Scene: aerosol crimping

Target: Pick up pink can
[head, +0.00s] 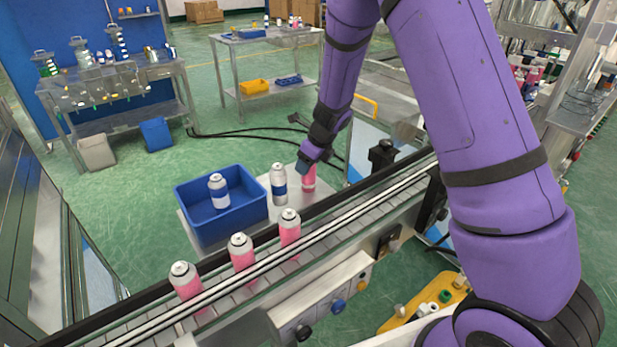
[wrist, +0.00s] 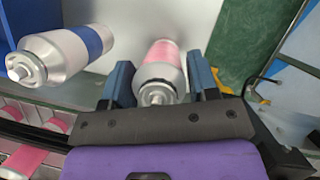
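A pink can (head: 309,180) stands upright on a light table behind the conveyor, beside a silver can with a blue band. My gripper (head: 308,162) is at the top of this pink can and hides part of it. In the wrist view the pink can (wrist: 161,62) lies between the two fingers of my gripper (wrist: 160,84), one finger on each side. The fingers are very close to its sides; I cannot tell whether they press on it. Three other pink cans (head: 242,254) stand in a row on the conveyor.
The blue-banded can (head: 279,186) stands just left of my gripper and also shows in the wrist view (wrist: 66,52). A blue bin (head: 240,218) holds another blue-banded can (head: 218,192). The conveyor (head: 345,212) with its rails runs in front of the table.

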